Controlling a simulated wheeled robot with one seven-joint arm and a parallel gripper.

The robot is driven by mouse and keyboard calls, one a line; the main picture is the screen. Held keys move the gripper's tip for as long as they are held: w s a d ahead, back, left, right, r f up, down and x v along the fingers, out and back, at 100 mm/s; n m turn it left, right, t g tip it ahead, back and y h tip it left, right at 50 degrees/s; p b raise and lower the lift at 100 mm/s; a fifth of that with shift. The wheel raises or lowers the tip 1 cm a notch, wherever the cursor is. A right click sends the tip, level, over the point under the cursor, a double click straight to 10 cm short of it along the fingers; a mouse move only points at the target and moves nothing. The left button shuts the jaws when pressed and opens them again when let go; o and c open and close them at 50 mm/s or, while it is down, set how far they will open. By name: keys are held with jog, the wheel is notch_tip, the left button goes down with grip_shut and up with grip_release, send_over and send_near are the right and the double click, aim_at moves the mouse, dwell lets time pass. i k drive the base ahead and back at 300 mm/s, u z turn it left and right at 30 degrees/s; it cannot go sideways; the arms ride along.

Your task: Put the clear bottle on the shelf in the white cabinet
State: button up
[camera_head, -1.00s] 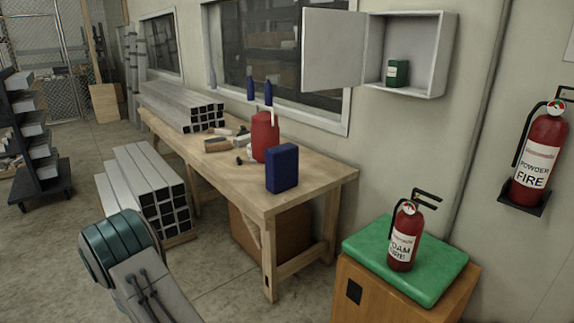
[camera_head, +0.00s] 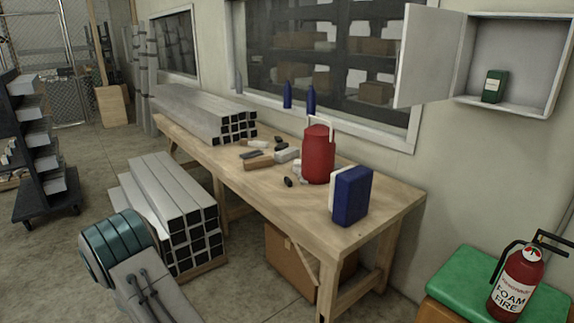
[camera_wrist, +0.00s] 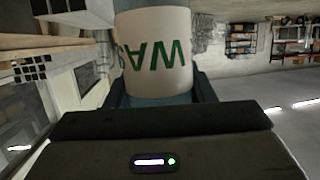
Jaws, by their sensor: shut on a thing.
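In the wrist view my gripper (camera_wrist: 161,96) is shut on the clear bottle (camera_wrist: 155,45). I see mainly its white wrap label with green letters, upside down in the picture, and a bluish part low between the fingers. Its far end is cut off by the frame. In the head view the white cabinet (camera_head: 548,38) hangs on the wall at the upper right, with its door (camera_head: 428,55) swung open to the left. A small green box (camera_head: 494,86) stands on its floor, towards the left. My gripper and the bottle are out of the head view.
A wooden workbench (camera_head: 270,200) stands below the window, bearing a red container (camera_head: 318,155), a blue box (camera_head: 351,196) and metal tubes (camera_head: 205,115). A fire extinguisher (camera_head: 517,284) stands on a green-topped box (camera_head: 462,272) below the cabinet.

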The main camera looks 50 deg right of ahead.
aim_at(521, 108)
jog(key=i, duration=1.45)
jog(key=z, duration=4.05)
jog(key=i, duration=0.2)
jog(key=z, duration=0.15)
